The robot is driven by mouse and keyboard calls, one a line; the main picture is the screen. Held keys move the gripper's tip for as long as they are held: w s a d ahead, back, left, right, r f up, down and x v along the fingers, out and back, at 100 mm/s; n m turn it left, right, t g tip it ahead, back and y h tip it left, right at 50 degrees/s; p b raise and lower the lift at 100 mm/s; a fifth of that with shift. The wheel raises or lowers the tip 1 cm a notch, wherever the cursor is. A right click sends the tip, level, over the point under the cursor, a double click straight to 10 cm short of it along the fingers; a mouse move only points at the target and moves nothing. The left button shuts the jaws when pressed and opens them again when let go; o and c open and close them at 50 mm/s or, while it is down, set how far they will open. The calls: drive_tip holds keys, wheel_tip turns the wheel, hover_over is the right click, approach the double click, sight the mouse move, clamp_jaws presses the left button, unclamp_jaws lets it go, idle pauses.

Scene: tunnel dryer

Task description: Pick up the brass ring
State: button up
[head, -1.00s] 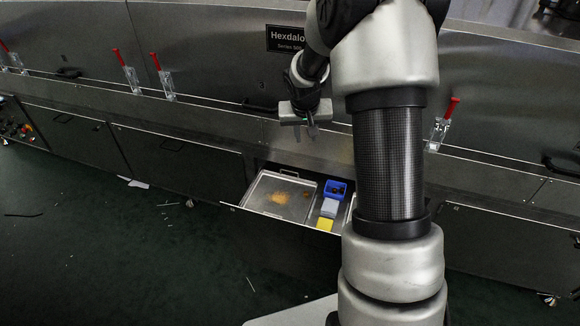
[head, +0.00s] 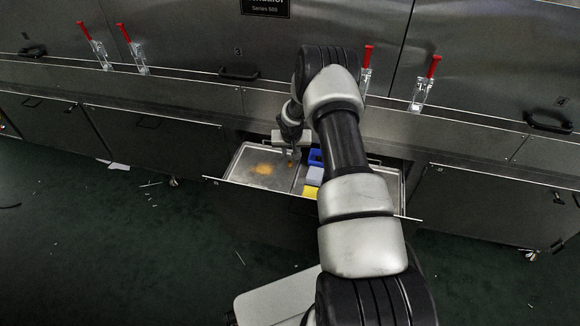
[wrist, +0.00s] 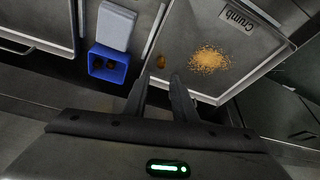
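A small brass-coloured piece (wrist: 160,61), which looks like the brass ring, lies on the tray labelled Crumb (wrist: 222,92), near the tray's edge beside the blue bin. It also shows in the head view (head: 290,164), too small to make out its shape. My gripper (wrist: 159,77) points down over the drawer with its two fingers apart and nothing between them. In the wrist view the brass piece lies just beyond the fingertips, slightly nearer the left finger. In the head view my gripper (head: 293,155) is low over the tray.
A heap of crumbs (wrist: 209,60) lies on the same tray. A blue bin (wrist: 94,75) with dark brown pieces inside stands beside it, with a pale grey block (wrist: 116,27) adjoining. A yellow block (head: 310,191) lies nearer the front. The dryer wall rises behind the drawer.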

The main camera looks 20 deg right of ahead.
sight(290, 162)
drive_tip(key=x, duration=0.4)
drive_tip(key=shift+w+f+b, duration=0.1)
drive_tip(key=shift+f+b, duration=0.1)
drive_tip(key=shift+b, duration=0.2)
drive_tip(key=b+x, duration=0.2)
drive_tip(key=x, duration=0.3)
drive_tip(key=shift+w+f, duration=0.1)
clamp_jaws()
